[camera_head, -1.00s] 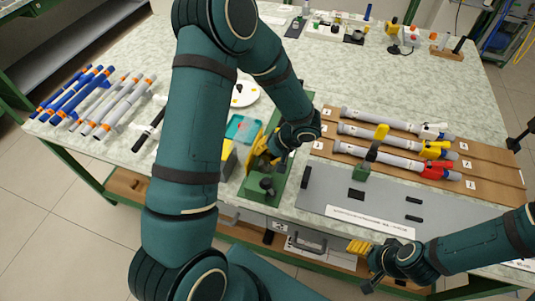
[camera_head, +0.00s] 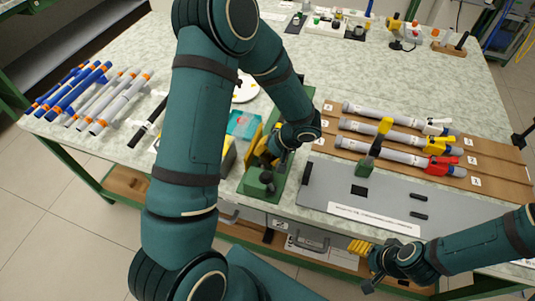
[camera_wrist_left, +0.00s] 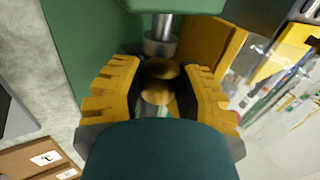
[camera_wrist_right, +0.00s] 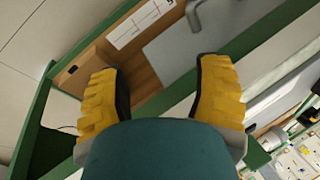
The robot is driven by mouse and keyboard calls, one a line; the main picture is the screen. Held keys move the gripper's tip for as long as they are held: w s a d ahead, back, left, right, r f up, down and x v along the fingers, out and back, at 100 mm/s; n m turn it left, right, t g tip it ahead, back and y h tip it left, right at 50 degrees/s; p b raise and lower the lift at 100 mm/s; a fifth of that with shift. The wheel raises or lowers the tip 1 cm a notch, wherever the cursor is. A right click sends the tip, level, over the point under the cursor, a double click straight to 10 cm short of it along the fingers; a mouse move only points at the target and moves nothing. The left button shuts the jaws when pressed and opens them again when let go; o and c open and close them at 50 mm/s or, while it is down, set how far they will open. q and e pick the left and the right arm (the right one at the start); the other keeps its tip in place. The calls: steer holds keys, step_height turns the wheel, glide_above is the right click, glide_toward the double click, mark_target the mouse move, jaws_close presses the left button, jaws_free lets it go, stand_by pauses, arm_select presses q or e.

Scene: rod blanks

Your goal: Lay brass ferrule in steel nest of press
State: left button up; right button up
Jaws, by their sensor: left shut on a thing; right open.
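My left gripper (camera_head: 268,151) is at the green press (camera_head: 281,189) near the table's front edge. In the left wrist view its yellow fingers (camera_wrist_left: 160,88) are shut on a round brass ferrule (camera_wrist_left: 158,70). The press's steel ram (camera_wrist_left: 160,38) appears just beyond the ferrule. A shiny steel piece (camera_wrist_left: 153,110), perhaps the nest, shows on the near side of the ferrule; whether they touch is unclear. In the head view my arm and fingers hide the ferrule and nest. My right gripper (camera_head: 365,262) is open and empty, off the table's front edge.
Grey rods with white, yellow and red fittings (camera_head: 400,140) lie on a brown board right of the press. Blue and grey rods (camera_head: 75,90) lie at far left.

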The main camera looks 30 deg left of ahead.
arm_select(q)
steer(key=shift+s+f+b, duration=0.1)
steer(key=shift+f+b, duration=0.2)
steer(key=shift+f, duration=0.05)
steer(key=shift+f, duration=0.1)
steer(key=shift+c, duration=0.2)
steer(key=shift+f, duration=0.15)
jaws_close()
steer(key=shift+s+f+b, duration=0.1)
steer(key=shift+f+b, duration=0.05)
steer(key=shift+b, duration=0.25)
steer(key=shift+s+f, duration=0.15)
steer(key=o, duration=1.2)
jaws_free()
steer(key=shift+c, duration=0.2)
steer(key=v, duration=1.3)
steer(key=shift+a, duration=0.25)
